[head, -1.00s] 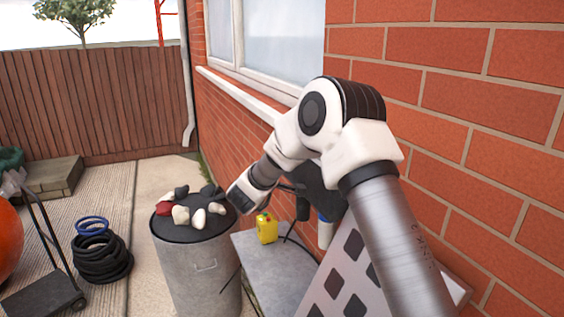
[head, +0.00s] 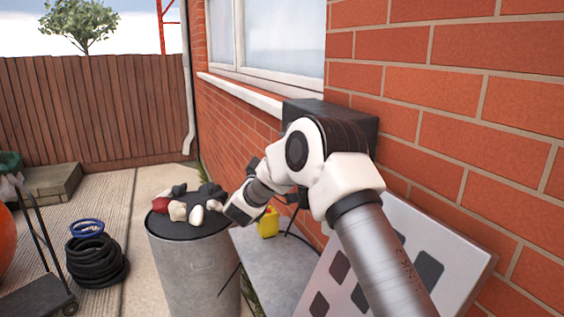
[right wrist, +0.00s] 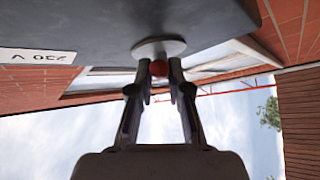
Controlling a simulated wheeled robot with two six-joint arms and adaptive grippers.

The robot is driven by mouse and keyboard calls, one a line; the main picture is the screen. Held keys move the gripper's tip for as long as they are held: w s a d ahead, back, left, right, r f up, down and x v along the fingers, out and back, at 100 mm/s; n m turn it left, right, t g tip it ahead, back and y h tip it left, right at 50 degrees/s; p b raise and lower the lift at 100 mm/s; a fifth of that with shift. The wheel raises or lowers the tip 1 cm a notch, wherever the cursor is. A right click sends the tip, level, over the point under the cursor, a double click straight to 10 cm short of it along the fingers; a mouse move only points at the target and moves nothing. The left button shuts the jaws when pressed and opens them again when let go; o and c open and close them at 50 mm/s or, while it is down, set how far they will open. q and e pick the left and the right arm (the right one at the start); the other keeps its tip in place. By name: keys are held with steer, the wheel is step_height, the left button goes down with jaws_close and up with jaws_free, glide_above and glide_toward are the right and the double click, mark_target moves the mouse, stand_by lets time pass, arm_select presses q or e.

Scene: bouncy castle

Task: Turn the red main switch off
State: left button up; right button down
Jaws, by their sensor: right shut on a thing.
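The red main switch (right wrist: 158,69) shows as a small red knob in the right wrist view, in front of a pale round plate (right wrist: 158,47) on a dark box with a "230 V" label (right wrist: 37,56). My right gripper (right wrist: 159,75) has its two fingers on either side of the red knob and is shut on it. In the head view a dark box (head: 345,118) sits against the brick wall, partly behind my right arm. My left gripper is in neither view.
A yellow container (head: 268,223) sits on a grey slab (head: 265,262). A white panel with dark squares (head: 455,250) leans near the wall. Coiled black hose (head: 97,262) and a trolley (head: 35,300) are further left.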

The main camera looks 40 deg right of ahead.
steer(key=shift+w+d+f+m+g+h+b, duration=0.2)
steer(key=shift+w+m+g+h+b, duration=0.75)
steer(key=shift+m+g, duration=1.7)
steer(key=shift+s+d+f+m+g+h+b, duration=0.2)
steer(key=shift+m+g+h+b, duration=0.25)
steer(key=shift+m+g+b, duration=2.1)
steer(key=shift+w+d+f+m+g+h+b, duration=0.1)
steer(key=shift+w+f+m+g+h+b, duration=0.4)
steer(key=shift+m+g, duration=2.25)
steer(key=shift+w+r+m+t, duration=0.1)
steer(key=shift+m+t, duration=0.05)
steer(key=shift+m, duration=0.65)
steer(key=shift+r+m+t, duration=0.1)
steer(key=shift+m, duration=0.65)
steer(key=c, duration=1.1)
jaws_free()
steer(key=shift+d, duration=0.2)
steer(key=v, duration=0.7)
steer(key=shift+a+f, duration=0.15)
steer(key=shift+f, duration=0.1)
